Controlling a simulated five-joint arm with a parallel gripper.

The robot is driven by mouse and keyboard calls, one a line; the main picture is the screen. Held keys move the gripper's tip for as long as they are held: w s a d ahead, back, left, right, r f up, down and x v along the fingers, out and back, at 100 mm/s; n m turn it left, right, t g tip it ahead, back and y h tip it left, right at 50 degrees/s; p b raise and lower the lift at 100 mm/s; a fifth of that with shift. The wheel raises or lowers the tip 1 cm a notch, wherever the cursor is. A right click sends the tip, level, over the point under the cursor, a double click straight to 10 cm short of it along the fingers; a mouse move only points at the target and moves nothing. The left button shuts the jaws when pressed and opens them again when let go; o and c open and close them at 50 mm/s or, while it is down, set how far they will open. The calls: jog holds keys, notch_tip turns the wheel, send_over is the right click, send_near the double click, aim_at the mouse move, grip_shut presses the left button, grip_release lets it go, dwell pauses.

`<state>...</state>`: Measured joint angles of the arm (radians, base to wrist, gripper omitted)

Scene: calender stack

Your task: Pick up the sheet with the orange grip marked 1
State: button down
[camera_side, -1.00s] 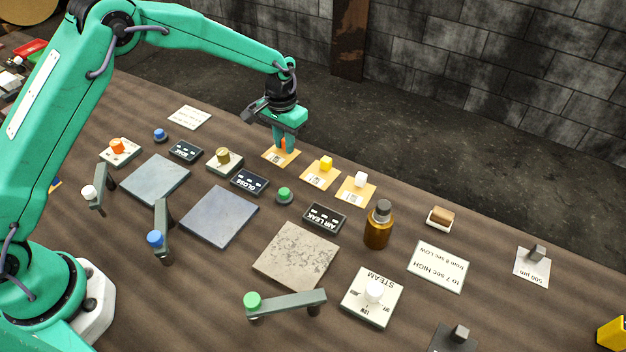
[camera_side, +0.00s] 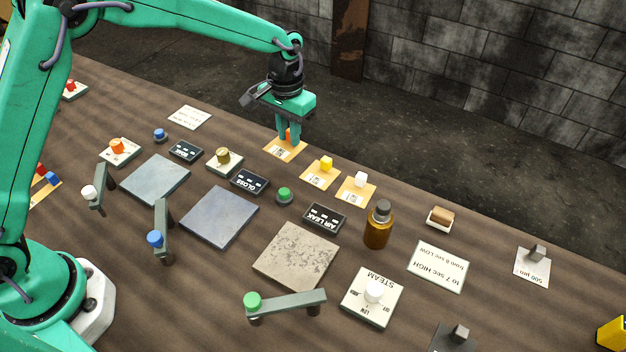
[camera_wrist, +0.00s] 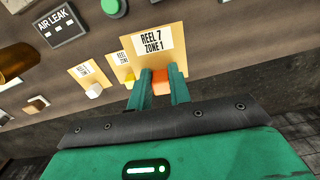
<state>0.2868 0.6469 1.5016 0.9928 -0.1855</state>
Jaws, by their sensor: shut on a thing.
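My gripper (camera_side: 289,138) is shut on the orange grip (camera_wrist: 161,82), with one finger on each side of it. The tan sheet (camera_side: 281,151) with this grip hangs from my gripper and looks a little above the table. In the wrist view the sheet (camera_wrist: 135,50) carries a white label reading "REEL 7 ZONE 1". It looks larger than its neighbours there and partly covers the sheet with the yellow grip. The fingers hide part of the orange grip in the side view.
The sheet with the yellow grip (camera_side: 326,163) and the sheet with the white grip (camera_side: 361,180) lie to the right. Labelled plates, several knobs and flat square plates (camera_side: 218,217) fill the nearer table. Air above is clear.

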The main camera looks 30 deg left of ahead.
jog(key=s+d+r, duration=0.3)
jog(key=s+d, duration=0.1)
jog(key=shift+d+r, duration=0.15)
jog(key=shift+r, duration=0.1)
dwell(0.5)
